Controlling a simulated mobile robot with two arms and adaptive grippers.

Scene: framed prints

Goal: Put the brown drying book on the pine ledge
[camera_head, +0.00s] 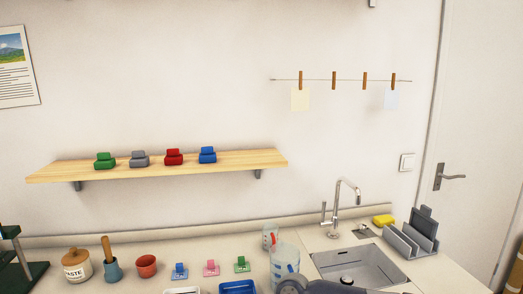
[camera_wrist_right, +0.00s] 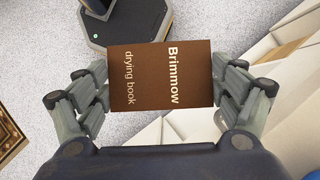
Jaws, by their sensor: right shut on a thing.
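The brown drying book (camera_wrist_right: 135,92), with "Brimmow drying book" in pale letters on its cover, is in the right wrist view. My right gripper (camera_wrist_right: 160,82) is shut on it, with fingers at its left and right edges. The book is held above a speckled grey floor and does not show in the head view. The pine ledge (camera_head: 60,172) is on the wall in the head view, left of centre. Green, grey, red and blue small objects stand in a row on its middle. Its right end and left end are bare. My left gripper is not in view.
Below the ledge, a counter (camera_head: 130,276) holds a paste jar (camera_head: 76,265), a red cup (camera_head: 146,266), small coloured clips and a clear jug (camera_head: 284,262). A tap (camera_head: 337,205) rises by the sink (camera_head: 360,266). A line with pegs (camera_head: 334,80) hangs upper right.

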